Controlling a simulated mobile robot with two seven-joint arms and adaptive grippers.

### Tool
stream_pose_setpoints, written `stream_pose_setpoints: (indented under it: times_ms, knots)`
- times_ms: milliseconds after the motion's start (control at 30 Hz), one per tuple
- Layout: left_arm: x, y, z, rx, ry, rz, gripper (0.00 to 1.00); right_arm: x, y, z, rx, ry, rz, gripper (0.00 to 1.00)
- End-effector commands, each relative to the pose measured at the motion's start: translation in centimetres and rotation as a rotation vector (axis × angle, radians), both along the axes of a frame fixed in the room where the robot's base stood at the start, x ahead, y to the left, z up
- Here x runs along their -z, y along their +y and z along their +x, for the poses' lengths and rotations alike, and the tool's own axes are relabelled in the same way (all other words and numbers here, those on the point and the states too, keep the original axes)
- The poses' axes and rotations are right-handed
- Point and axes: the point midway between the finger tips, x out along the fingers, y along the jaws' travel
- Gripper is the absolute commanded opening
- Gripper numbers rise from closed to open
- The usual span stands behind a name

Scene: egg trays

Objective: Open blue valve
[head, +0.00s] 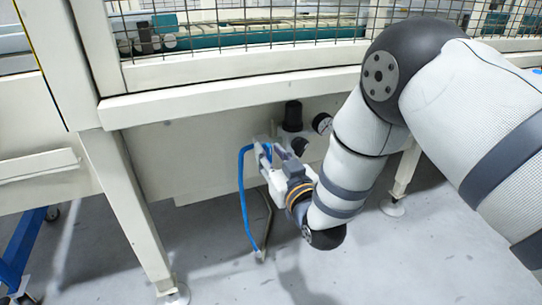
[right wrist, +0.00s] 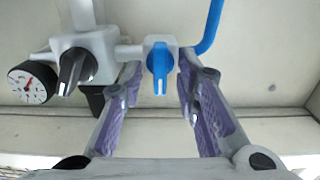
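The blue valve (right wrist: 160,62) has a blue knob with a white mark and sits on a grey pipe block in the right wrist view. A blue hose (right wrist: 211,28) rises from its right side, and the hose also shows in the head view (head: 243,190). My right gripper (right wrist: 160,95) is open, with one purple-padded finger on each side of the blue knob and gaps between. In the head view my right gripper (head: 268,160) is at the valve assembly and hides the knob. My left gripper is in neither view.
A black knob (right wrist: 76,68) and a round pressure gauge (right wrist: 32,83) are left of the valve in the right wrist view. In the head view a black cylinder (head: 292,116) stands above the assembly. A machine beam (head: 230,97) runs overhead, and a frame leg (head: 135,210) stands left.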

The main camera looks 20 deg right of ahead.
Motion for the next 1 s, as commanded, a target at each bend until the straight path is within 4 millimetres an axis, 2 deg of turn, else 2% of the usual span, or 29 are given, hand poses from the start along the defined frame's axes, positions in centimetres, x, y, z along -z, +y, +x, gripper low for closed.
stream_pose_setpoints:
  times_ms: [33,100,567,1000]
  knots:
    - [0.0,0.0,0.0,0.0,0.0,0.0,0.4,0.0,0.0,0.0,0.0,0.0,0.0,0.14]
    - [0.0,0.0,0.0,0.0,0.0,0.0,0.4,0.0,0.0,0.0,0.0,0.0,0.0,0.0]
    - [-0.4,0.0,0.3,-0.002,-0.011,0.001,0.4,-0.1,-0.1,0.0,0.003,0.001,0.052,0.0]
    - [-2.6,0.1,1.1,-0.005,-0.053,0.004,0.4,-0.3,-0.3,0.0,0.003,0.012,0.402,0.0]
